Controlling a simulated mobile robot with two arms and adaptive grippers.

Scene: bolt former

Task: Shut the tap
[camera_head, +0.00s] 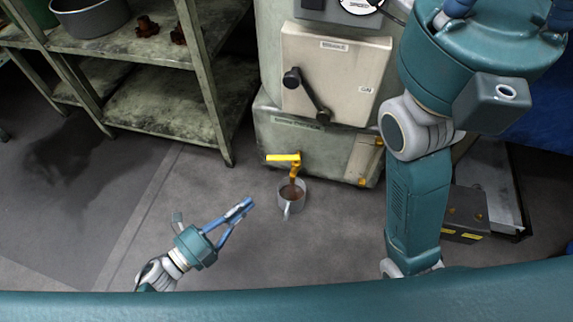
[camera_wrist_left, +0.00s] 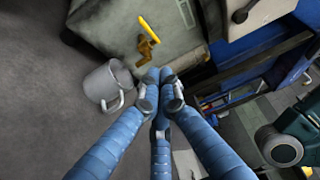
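The tap (camera_head: 294,172) is a small brass spout low on the front of the machine. Its yellow lever (camera_head: 284,158) points left, about level. In the left wrist view the tap (camera_wrist_left: 147,46) and lever (camera_wrist_left: 149,29) are beyond the fingertips. A grey mug (camera_head: 290,207) with brown contents is under the spout; I cannot tell if liquid is running. The mug (camera_wrist_left: 101,84) also shows in the left wrist view. My left gripper (camera_head: 244,206) is shut and empty, left of the mug, apart from the tap. My right gripper (camera_head: 485,45) is cut off at the top edge, fingertips hidden.
The machine has a light panel (camera_head: 340,75) with a dark crank handle (camera_head: 306,95) above the tap. A metal shelf (camera_head: 160,105) stands at the left. My right arm covers the area right of the machine. The floor (camera_head: 220,180) around my left gripper is clear.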

